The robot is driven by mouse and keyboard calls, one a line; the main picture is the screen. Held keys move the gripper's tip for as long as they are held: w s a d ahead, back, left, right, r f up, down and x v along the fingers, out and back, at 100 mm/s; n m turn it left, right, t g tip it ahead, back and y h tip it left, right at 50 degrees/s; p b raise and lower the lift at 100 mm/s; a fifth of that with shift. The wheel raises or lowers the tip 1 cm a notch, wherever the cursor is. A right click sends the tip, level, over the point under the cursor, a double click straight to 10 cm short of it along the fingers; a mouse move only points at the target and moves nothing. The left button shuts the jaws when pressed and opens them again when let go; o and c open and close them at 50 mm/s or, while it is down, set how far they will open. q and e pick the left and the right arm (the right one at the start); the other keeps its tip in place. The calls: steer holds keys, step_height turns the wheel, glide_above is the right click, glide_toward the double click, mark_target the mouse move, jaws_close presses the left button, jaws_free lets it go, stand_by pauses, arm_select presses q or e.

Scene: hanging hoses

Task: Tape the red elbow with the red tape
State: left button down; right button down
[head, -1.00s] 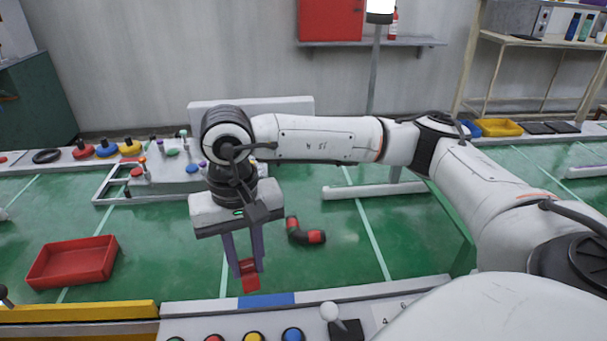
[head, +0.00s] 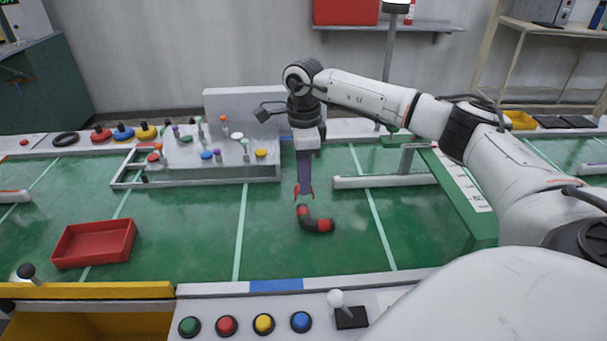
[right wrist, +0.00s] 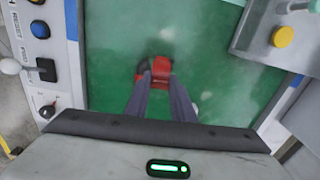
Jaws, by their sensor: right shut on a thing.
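The red elbow (head: 317,225) is a short bent black pipe with red bands near its ends. It lies on the green table in the middle of the head view. My right gripper (head: 304,190) points down just behind the elbow's upper-left end, shut on a small red piece, which I take for the red tape (right wrist: 161,68). In the right wrist view the red piece sits between the fingertips, and a dark part of the elbow (right wrist: 143,68) shows close beside it. Whether tape and elbow touch I cannot tell. My left gripper is not in view.
A red tray (head: 95,243) stands at the left. A grey fixture board (head: 205,160) with coloured knobs is behind. A white bar (head: 385,181) lies to the right. Coloured buttons (head: 263,324) and a joystick (head: 345,308) line the front edge. Green surface around the elbow is clear.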

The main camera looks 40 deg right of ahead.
mark_target(303, 212)
steer(key=shift+f+b, duration=0.55)
steer(key=shift+f, duration=1.35)
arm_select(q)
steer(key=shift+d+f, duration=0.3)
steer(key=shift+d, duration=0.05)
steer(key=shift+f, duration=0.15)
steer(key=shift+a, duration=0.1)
arm_select(e)
steer(key=shift+f, duration=0.15)
steer(key=shift+f, duration=0.1)
arm_select(q)
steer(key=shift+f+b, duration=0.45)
steer(key=shift+b, duration=0.25)
arm_select(e)
steer(key=shift+f, duration=1)
arm_select(q)
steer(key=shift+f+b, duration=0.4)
steer(key=shift+b, duration=0.05)
arm_select(e)
steer(key=shift+f, duration=0.7)
